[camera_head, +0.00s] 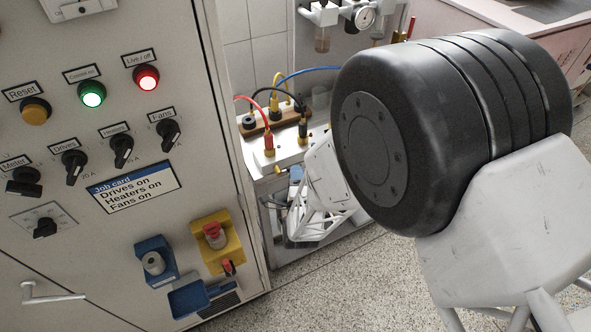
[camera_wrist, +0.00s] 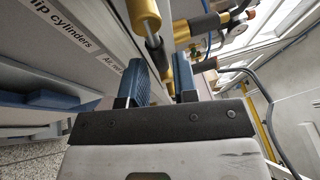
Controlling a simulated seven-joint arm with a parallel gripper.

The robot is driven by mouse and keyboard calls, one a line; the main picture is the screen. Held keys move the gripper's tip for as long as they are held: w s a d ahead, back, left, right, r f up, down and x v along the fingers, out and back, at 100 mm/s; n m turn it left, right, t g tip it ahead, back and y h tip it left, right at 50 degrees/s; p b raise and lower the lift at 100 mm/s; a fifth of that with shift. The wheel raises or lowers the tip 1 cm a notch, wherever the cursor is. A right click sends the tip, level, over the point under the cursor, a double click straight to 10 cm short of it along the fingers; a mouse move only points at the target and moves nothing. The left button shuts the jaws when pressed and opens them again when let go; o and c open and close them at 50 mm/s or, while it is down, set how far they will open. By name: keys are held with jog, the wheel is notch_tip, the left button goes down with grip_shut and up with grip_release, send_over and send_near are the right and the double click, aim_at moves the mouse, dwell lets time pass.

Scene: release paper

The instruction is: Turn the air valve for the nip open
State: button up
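In the wrist view my gripper (camera_wrist: 162,80) points away from the camera. Its two blue-padded fingers stand apart, with a gap between them. Brass-coloured fittings (camera_wrist: 146,18) and a grey rod-like part (camera_wrist: 155,52) lie just ahead of the gap. I cannot tell which of these is the air valve's handle or whether the fingers touch it. A label reading "nip cylinders" (camera_wrist: 62,24) and a partly hidden label starting "Air" (camera_wrist: 112,64) are on the panel at left. In the head view my arm hides the gripper and I cannot make out the valve.
A control cabinet (camera_head: 120,215) with lamps, knobs and a job card fills the left of the head view. Behind my arm are a bench with coloured cables (camera_head: 287,92) and a pressure gauge (camera_head: 364,17). Pipes and hoses (camera_wrist: 238,72) crowd the right of the wrist view.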

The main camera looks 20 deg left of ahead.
jog(key=shift+x, duration=1)
grip_shut()
